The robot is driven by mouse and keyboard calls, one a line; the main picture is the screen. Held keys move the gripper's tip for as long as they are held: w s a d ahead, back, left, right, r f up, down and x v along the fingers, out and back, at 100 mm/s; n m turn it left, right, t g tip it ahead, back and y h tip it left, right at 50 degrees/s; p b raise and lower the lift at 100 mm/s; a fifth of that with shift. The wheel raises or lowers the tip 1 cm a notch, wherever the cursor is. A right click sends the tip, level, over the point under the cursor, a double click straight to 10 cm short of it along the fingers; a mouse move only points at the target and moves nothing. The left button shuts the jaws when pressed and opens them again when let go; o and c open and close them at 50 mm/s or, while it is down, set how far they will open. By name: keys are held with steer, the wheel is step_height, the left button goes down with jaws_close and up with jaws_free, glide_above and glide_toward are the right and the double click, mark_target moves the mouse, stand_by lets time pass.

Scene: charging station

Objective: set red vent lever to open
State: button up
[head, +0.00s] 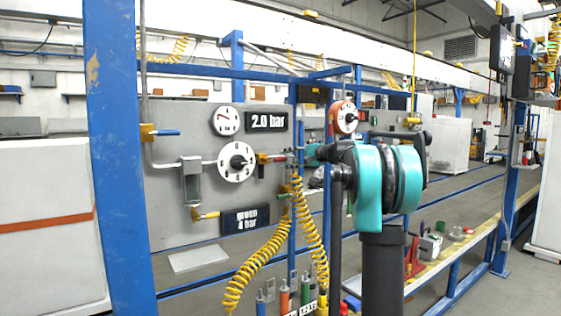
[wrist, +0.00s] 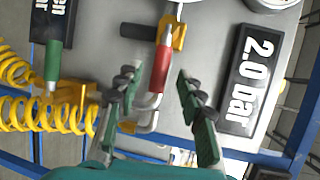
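The red lever (wrist: 161,68) sits on a yellow valve body (wrist: 178,34) on the grey panel in the wrist view. In the head view the red lever (head: 277,158) is small, just right of the round white dial (head: 236,161). My gripper (wrist: 155,72) is open. Its two green-padded fingers appear on either side of the red lever, with gaps on both sides. I cannot tell how far in depth they are from it. In the head view my gripper (head: 311,155) is mostly hidden behind my teal arm.
A black "2.0 bar" sign (wrist: 249,80) is right of the fingers. A green lever (wrist: 53,60) and yellow coiled hose (wrist: 18,112) are at left. A bent white pipe (wrist: 149,112) runs behind the fingers. A blue post (head: 112,150) stands left of the panel (head: 170,225).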

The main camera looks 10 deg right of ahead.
mark_target(282, 159)
steer(key=shift+x, duration=1.75)
steer(key=shift+c, duration=0.6)
jaws_close()
